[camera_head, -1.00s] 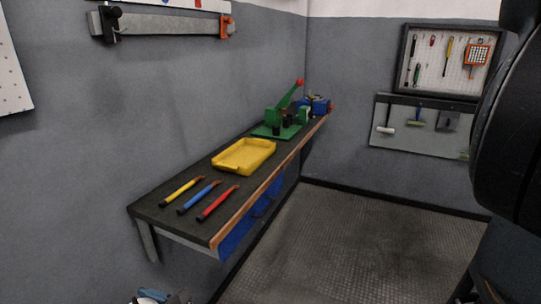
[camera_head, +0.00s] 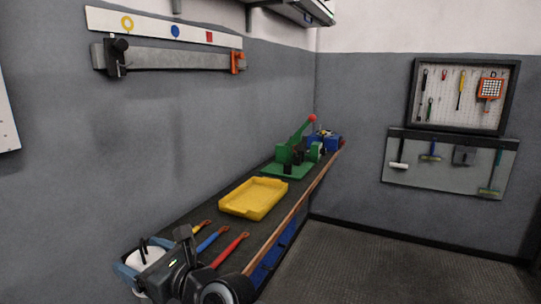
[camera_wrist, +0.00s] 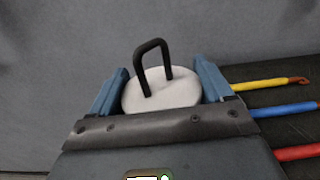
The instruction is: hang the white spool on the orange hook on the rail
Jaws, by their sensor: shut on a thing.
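The white spool (camera_wrist: 178,96) has a black loop handle standing up from its top. My gripper (camera_wrist: 162,78) is shut on it, with one blue finger on each side. In the head view the spool (camera_head: 150,254) shows small between the blue fingers, partly hidden by my wrist, at the table's near left end. The orange hook (camera_head: 237,63) is at the right end of the grey rail (camera_head: 175,60) on the left wall, above and well apart from the spool. A black hook (camera_head: 121,52) is at the rail's left end.
The dark bench (camera_head: 268,218) holds yellow, blue and red-handled tools, a yellow tray (camera_head: 253,198) and a green press (camera_head: 291,160). A strip with yellow, blue and red marks (camera_head: 165,30) is above the rail. The wall below the rail is clear.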

